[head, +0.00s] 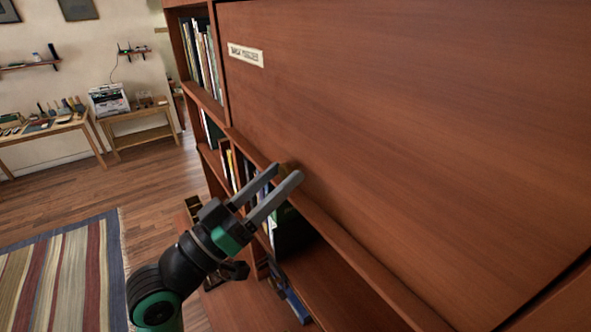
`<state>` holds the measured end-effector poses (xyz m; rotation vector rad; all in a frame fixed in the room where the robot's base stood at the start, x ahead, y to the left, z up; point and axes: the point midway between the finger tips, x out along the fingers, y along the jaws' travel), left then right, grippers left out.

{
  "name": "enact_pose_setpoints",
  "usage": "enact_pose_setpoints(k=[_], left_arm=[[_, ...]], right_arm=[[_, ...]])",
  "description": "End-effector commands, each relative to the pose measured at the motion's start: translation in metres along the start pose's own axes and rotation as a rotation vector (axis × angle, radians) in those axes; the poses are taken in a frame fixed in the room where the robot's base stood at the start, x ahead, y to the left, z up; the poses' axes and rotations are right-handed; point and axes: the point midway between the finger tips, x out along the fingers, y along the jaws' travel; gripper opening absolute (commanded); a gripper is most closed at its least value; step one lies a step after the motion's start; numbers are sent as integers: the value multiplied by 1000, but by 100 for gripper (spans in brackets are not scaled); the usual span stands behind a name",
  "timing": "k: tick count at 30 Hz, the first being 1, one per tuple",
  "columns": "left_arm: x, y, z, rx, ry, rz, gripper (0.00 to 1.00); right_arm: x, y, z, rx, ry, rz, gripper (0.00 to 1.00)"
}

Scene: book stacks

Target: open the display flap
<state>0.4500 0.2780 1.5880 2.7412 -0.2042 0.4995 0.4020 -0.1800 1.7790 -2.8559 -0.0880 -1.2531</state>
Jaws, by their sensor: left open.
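The display flap (420,130) is a large reddish-brown wooden panel filling the right of the head view. It looks shut, with its lower edge along a wooden ledge. A pale label (245,55) is fixed near its upper left corner; its print is hard to read. My left gripper (287,173) is open, its two grey fingers pointing at the flap's lower left edge. A small brownish piece, perhaps a knob, shows by the fingertips and is partly hidden. I cannot tell whether the fingers touch it. My right gripper is not in view.
Upright books (203,58) fill the shelf left of the flap. More books stand on the shelf below it, behind my gripper. A striped rug (65,280) lies on open wooden floor at left. Small tables (140,133) stand by the far wall.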

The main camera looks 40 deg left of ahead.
Motion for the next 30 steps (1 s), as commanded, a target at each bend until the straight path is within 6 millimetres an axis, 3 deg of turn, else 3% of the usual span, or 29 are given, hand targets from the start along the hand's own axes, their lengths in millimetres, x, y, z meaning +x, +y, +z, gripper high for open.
enact_pose_setpoints(k=[5,6,17,30], left_arm=[[0,0,0,0,0,-1,68],[0,0,0,0,0,0,64],[0,0,0,0,0,0,0],[0,0,1,0,-1,0,0]], right_arm=[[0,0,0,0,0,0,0],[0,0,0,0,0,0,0],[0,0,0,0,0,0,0],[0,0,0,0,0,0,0]])
